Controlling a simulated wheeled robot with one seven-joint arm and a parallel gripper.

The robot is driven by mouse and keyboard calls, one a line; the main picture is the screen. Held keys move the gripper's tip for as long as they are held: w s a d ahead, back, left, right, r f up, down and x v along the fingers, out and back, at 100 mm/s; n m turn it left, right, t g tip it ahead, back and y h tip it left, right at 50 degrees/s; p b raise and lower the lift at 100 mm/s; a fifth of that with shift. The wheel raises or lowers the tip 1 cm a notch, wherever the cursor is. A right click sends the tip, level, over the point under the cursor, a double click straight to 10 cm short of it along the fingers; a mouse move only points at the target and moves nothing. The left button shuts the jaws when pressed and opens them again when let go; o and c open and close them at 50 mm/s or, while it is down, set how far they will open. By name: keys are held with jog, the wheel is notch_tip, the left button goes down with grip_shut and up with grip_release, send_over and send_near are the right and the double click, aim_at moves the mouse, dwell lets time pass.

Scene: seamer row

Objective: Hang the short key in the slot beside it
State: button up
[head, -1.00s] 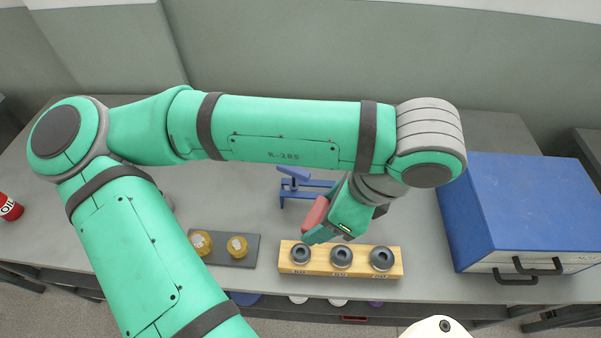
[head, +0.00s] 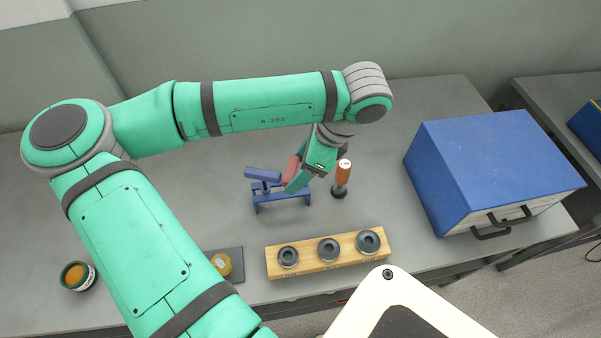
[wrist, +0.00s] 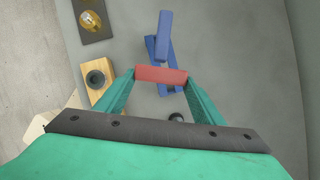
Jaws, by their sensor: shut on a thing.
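A short red bar (wrist: 161,75), which I take to be the short key, is clamped between the fingertips of my gripper (wrist: 162,80) in the wrist view. The stand has a blue bar (head: 262,174) on top, which also shows in the wrist view (wrist: 163,35) ahead of the red bar. The slot is not clearly visible. I cannot tell whether the red bar touches the stand.
An orange-handled tool (head: 342,178) stands close right of my gripper. A wooden block (head: 305,264) with dark rings lies in front. A blue case (head: 490,170) is at the right, a round tin (head: 78,276) at the left. A dark plate (head: 236,254) is partly hidden by my arm.

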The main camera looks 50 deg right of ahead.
jog(key=shift+w+d+f, duration=0.2)
jog(key=shift+d+f, duration=0.25)
jog(key=shift+f, duration=0.15)
jog(key=shift+w+d+f, duration=0.2)
jog(key=shift+d+f, duration=0.25)
jog(key=shift+f, duration=0.15)
jog(key=shift+c, duration=0.5)
jog(key=f, duration=0.3)
jog(key=shift+d+f, duration=0.35)
jog(key=shift+c, duration=1.2)
jog(key=shift+w, duration=0.1)
jog(key=shift+a, duration=0.1)
jog(key=shift+w+f, duration=0.1)
jog(key=shift+f, duration=0.05)
jog(key=o, duration=1.4)
jog(key=v, duration=1.2)
jog(key=shift+r, duration=0.2)
